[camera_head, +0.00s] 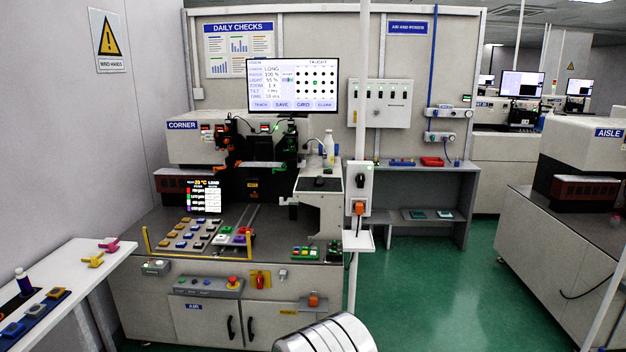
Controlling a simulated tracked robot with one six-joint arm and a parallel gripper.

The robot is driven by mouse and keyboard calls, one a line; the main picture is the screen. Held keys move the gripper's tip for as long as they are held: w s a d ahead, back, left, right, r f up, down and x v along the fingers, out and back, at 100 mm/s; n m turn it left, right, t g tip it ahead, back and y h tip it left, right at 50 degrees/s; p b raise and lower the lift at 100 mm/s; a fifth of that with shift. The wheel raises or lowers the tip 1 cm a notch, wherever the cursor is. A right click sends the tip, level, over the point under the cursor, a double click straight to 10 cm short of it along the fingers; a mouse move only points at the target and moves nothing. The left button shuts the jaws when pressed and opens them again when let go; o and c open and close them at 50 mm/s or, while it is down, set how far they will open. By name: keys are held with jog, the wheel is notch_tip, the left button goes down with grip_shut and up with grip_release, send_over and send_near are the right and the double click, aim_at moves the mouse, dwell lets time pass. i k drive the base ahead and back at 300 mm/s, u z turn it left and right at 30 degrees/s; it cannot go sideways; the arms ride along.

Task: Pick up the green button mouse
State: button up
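A small dark mouse-like shape (319,183) lies on the white side shelf of the machine, below the monitor. It is too small to tell whether it has a green button. A green box with several coloured buttons (305,253) sits at the front right of the dark machine deck. A small green block (226,230) stands near a purple one on the same deck. I cannot tell which of these is the green button mouse. My gripper is not in view; a rounded silver part, seemingly mine, shows at the bottom centre, well apart from the machine.
A white post (361,100) with a switch box stands right of the machine. A white table (75,275) with coloured pieces is at the left. Another machine (585,160) stands at the right. The green floor (430,280) is clear between them.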

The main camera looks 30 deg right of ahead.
aim_at(320, 181)
jog(key=i, duration=0.9)
jog(key=z, duration=1.15)
